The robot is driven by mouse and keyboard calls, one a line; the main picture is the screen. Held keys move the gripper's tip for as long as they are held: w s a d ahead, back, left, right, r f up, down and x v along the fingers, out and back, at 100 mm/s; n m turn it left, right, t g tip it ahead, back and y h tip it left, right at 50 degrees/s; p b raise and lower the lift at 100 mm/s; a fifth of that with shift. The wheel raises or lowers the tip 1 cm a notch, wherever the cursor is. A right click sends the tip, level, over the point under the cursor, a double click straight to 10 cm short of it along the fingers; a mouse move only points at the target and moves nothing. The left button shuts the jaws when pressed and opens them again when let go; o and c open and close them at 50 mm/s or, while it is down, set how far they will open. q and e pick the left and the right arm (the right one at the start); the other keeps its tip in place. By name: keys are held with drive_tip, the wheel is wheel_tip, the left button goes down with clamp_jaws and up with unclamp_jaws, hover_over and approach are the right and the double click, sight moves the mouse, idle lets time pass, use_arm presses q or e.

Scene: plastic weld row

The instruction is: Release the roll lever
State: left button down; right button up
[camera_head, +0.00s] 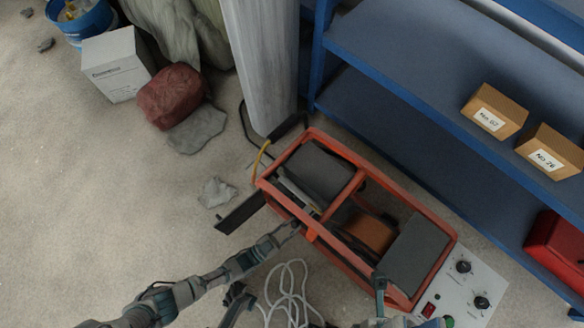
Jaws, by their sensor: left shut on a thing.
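An orange-framed machine (357,172) stands on the floor, with an open top and a brown roll (369,233) inside. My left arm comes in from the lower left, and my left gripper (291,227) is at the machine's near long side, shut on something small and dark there. A small orange lever-like part (312,234) sits just right of the fingertips. I cannot tell whether this part or a hidden one is the roll lever. A grey-teal part, probably my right gripper (380,284), shows over the machine's near right side; its fingers are not clear.
A white control panel (462,292) with knobs adjoins the machine at the right. White cable (289,294) lies coiled in front. A pale column (262,65) and a blue shelf (400,52) with cardboard boxes (495,110) stand behind. Rubble (217,192) lies left; the left floor is mostly clear.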

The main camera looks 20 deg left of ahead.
use_arm(q)
drive_tip(key=c, duration=0.9)
unclamp_jaws()
drive_tip(key=shift+s+f, duration=0.1)
drive_tip(key=shift+c, duration=0.2)
